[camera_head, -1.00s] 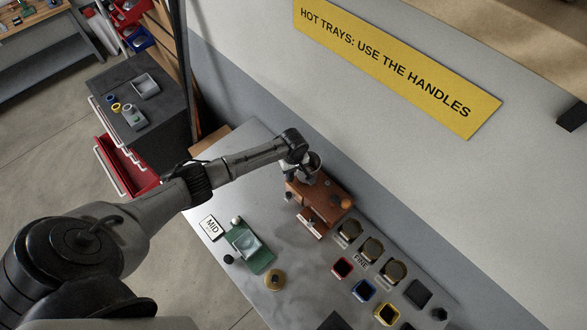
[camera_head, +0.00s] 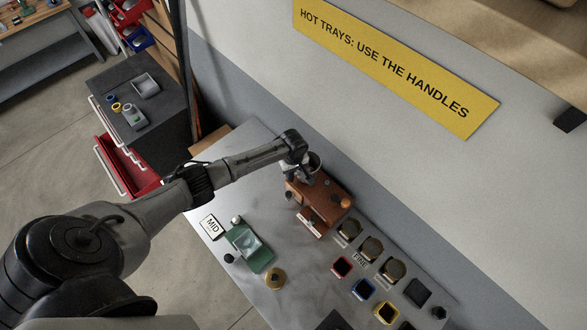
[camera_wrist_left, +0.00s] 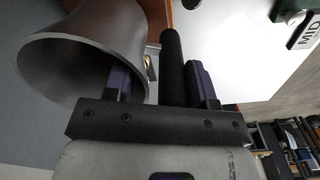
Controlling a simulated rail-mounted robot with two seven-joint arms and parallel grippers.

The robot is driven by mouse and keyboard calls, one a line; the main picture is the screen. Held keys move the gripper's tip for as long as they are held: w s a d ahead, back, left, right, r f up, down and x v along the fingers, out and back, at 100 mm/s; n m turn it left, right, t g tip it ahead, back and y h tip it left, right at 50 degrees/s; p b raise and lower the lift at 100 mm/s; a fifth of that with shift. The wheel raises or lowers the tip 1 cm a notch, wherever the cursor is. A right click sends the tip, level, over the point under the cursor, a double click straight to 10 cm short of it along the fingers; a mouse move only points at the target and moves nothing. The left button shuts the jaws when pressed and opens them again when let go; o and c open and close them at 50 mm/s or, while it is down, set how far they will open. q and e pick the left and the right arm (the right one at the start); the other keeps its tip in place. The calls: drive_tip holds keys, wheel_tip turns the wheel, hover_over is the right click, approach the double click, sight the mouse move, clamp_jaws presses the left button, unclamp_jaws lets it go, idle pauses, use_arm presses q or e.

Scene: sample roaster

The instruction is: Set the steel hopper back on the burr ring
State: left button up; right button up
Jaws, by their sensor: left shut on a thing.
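The steel hopper (camera_head: 315,161), a grey flared cone, is at the left end of the brown grinder (camera_head: 332,194). In the left wrist view the hopper (camera_wrist_left: 85,45) is large at the left, its wide mouth towards the camera. My left gripper (camera_head: 302,173) is at the grinder's left end, beside the hopper. In the left wrist view its fingers (camera_wrist_left: 165,85) are shut on a black bar between them, which appears to be the hopper's handle. The burr ring is hidden, so I cannot tell whether the hopper touches it. My right gripper is out of view.
A green scale (camera_head: 249,247) and a MID card (camera_head: 212,227) stand left of the grinder. A wall rises behind the table. Bare table (camera_head: 262,175) lies under my forearm.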

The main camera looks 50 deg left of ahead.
use_arm(q)
drive_tip(key=shift+f+b, duration=0.5)
drive_tip(key=shift+f, duration=0.45)
drive_tip(key=o, duration=1)
drive_tip(key=shift+o, duration=0.3)
wheel_tip(320, 180, up, 14)
drive_tip(key=shift+s+f, duration=0.1)
